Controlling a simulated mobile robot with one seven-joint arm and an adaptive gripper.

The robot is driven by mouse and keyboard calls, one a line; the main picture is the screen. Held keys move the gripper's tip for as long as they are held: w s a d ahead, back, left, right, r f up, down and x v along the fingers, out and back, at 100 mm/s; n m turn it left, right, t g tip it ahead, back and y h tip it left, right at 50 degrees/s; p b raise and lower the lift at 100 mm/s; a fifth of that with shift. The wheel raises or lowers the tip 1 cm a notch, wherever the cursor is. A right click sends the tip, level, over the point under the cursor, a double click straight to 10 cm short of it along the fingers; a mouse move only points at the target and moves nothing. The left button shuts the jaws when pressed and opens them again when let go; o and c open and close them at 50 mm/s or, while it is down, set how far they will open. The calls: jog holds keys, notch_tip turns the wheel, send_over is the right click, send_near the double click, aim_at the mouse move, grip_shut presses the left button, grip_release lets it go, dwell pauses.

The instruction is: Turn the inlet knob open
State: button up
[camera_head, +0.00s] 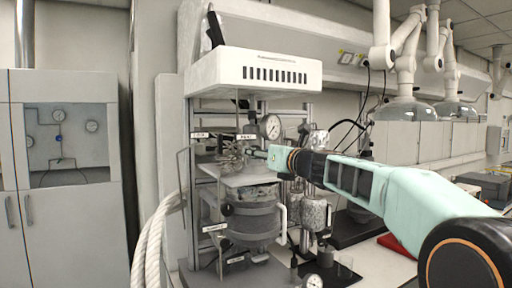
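The pressure reactor stands in a metal frame in the middle of the head view, with a grey vessel (252,218) below a light shelf (240,176). A cluster of small metal valves and fittings (228,155) sits above the shelf. I cannot single out the inlet knob among them; the labels are too small to read surely. My mint-green arm reaches in from the right. My gripper (256,153) is at the right side of the valve cluster, just below the gauge. Its fingers are too small and too mixed with the fittings to tell their opening or any contact.
A round pressure gauge (270,127) is just above my gripper. The white top box (255,72) overhangs the fittings. A second, foil-like vessel (307,212) stands to the right. A thick white hose (150,240) runs at the left, beside a grey cabinet (65,225).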

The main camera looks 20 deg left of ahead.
jog(key=shift+p+x, duration=0.45)
jog(key=shift+x, duration=0.85)
jog(key=c, duration=1.2)
